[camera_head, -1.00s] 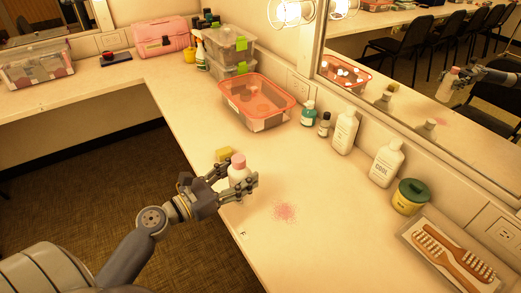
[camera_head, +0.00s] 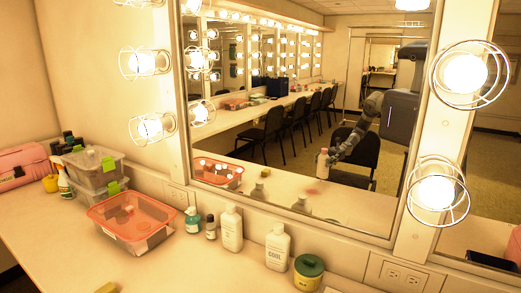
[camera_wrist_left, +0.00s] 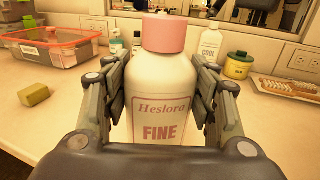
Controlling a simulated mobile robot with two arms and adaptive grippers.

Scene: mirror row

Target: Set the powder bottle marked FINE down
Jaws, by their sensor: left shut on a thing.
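The powder bottle marked FINE (camera_wrist_left: 162,104) is white with a pink cap and stands upright in the left wrist view. My left gripper (camera_wrist_left: 164,78) is shut on it, with a finger on each side of its body. The bottle's base is hidden behind the gripper's palm, so I cannot tell whether it touches the counter (camera_head: 60,245). In the head view, the bottle and my arm show only as a reflection in the mirror (camera_head: 290,130). My right gripper is in neither view.
A white COOL bottle (camera_head: 277,248), another white bottle (camera_head: 231,230), small bottles and a green-lidded jar (camera_head: 308,274) line the mirror side. A coral-rimmed bin (camera_head: 133,232) stands left of them. A yellow sponge (camera_wrist_left: 35,94) and a brush tray (camera_wrist_left: 285,90) flank the bottle.

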